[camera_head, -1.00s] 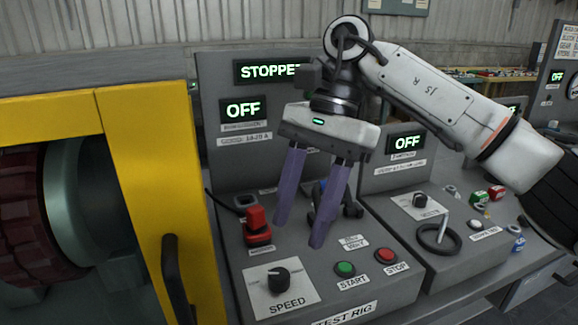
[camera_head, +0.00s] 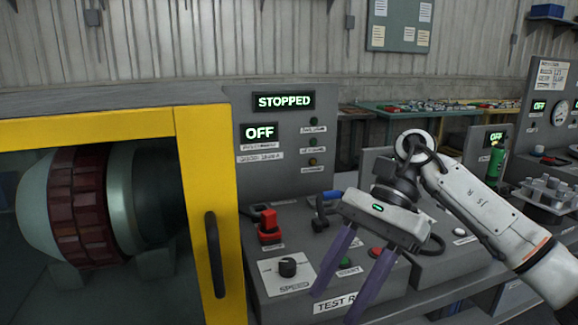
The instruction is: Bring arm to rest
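My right gripper (camera_head: 340,283) comes in from the right on a white arm. Its two purple fingers are spread apart and point down, with nothing between them but the panel behind. It hangs in front of the test rig console (camera_head: 262,312), over the right part of its sloped panel. Its fingers partly hide the green start button (camera_head: 349,261) and the red stop button (camera_head: 375,252). The upper display (camera_head: 284,101) reads STOPPED and the lower display (camera_head: 259,132) reads OFF. My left gripper is not in view.
A yellow-framed guard (camera_head: 204,200) with a black handle (camera_head: 214,254) stands at the left, with a dark red ringed drum (camera_head: 82,205) behind it. A red switch (camera_head: 268,227) and a speed knob (camera_head: 287,267) stick up from the panel. More consoles and a green cylinder (camera_head: 495,163) are at the right.

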